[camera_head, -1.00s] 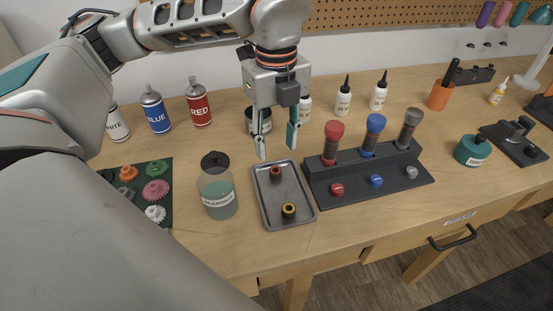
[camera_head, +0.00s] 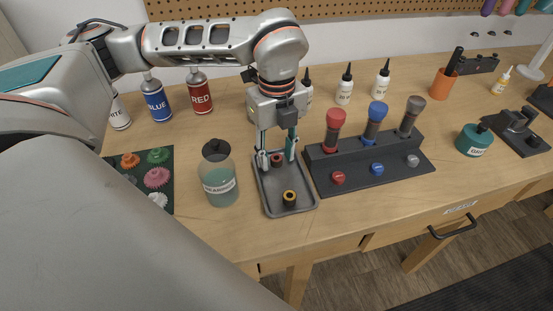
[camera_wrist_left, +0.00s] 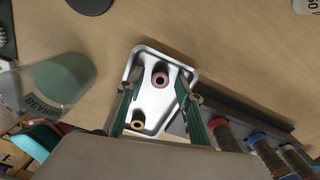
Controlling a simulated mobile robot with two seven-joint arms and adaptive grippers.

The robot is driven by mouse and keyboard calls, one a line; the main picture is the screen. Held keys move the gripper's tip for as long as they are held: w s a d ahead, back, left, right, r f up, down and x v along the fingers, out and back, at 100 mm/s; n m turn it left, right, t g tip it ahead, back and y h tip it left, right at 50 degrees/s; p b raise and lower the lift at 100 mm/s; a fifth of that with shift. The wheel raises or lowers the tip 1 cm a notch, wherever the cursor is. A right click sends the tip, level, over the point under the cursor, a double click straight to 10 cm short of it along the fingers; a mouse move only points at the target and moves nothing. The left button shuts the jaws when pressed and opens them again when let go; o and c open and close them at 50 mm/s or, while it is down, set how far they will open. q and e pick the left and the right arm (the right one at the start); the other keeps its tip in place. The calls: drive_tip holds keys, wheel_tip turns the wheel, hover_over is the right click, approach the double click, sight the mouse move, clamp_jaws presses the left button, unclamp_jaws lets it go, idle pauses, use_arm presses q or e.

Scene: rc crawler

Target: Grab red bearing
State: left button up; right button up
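The red bearing (camera_head: 277,159) stands in the far part of the small metal tray (camera_head: 266,203). A yellow bearing (camera_head: 289,198) sits in the near part of the same tray. My left gripper (camera_head: 277,163) is open and pointing down, with its fingers on either side of the red bearing in the head view. In the left wrist view the red bearing (camera_wrist_left: 160,79) lies near the gap between the open fingers, and the yellow bearing (camera_wrist_left: 138,124) is below it. I cannot tell whether the fingertips touch the bearing. My right gripper is not in view.
A labelled jar (camera_head: 219,178) stands just left of the tray. A dark rack (camera_head: 370,162) with red, blue and grey-topped tools stands just right of it. A gear mat (camera_head: 133,173) lies at left. Spray cans and bottles stand behind. The bench front near the tray is clear.

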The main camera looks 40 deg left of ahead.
use_arm(q)
clamp_jaws()
drive_tip(key=shift+r, duration=0.1)
